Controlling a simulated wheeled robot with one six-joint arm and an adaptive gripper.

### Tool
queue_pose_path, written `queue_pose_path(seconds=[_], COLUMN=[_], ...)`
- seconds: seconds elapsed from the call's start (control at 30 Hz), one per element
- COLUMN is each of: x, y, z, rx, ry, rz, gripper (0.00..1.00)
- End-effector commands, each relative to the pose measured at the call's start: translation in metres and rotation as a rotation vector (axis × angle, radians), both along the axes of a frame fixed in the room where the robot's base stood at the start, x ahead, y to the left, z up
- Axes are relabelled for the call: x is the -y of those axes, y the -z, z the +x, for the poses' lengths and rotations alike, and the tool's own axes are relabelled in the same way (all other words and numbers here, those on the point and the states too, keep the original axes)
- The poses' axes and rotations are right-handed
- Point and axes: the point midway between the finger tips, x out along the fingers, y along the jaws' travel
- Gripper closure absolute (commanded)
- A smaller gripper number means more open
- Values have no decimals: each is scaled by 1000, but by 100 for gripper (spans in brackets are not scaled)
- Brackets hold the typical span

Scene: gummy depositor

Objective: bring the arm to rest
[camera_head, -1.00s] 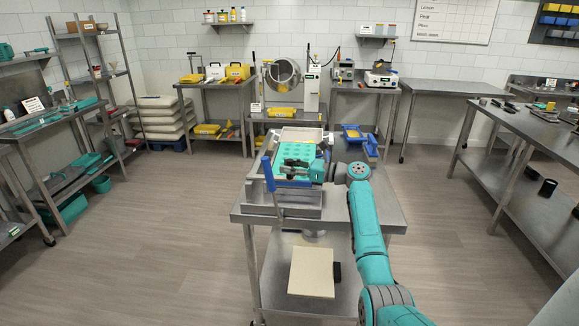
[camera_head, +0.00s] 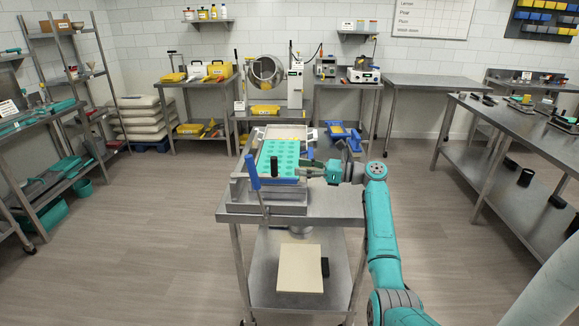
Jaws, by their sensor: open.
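My gripper (camera_head: 308,170) is at the end of my teal arm, over the right side of the depositor's frame on the steel cart (camera_head: 335,203). It points left and its fingers look open and empty, though they are small in view. The teal gummy mould tray (camera_head: 285,150) lies in the metal depositor (camera_head: 262,199) just left of the gripper. A dark upright knob (camera_head: 274,167) stands at the mould's near edge. A lever with a blue handle (camera_head: 252,172) stands at the depositor's front left. I cannot tell whether the fingers touch the frame.
A blue tray with yellow contents (camera_head: 342,131) is behind my arm. A cream board (camera_head: 299,268) lies on the cart's lower shelf. A steel bench (camera_head: 520,128) stands at the right and shelving at the left. The floor on both sides of the cart is clear.

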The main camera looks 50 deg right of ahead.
Motion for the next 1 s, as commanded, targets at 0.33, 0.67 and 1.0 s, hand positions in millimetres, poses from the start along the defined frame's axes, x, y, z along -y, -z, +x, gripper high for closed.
queue_pose_path(seconds=[0.33, 0.67, 1.0], x=[8, 8, 8], y=[0, 0, 0], z=[-16, -16, -16], rx=[0, 0, 0], ry=[-1, 0, 0], rz=[0, 0, 0], gripper=[49, 49, 49])
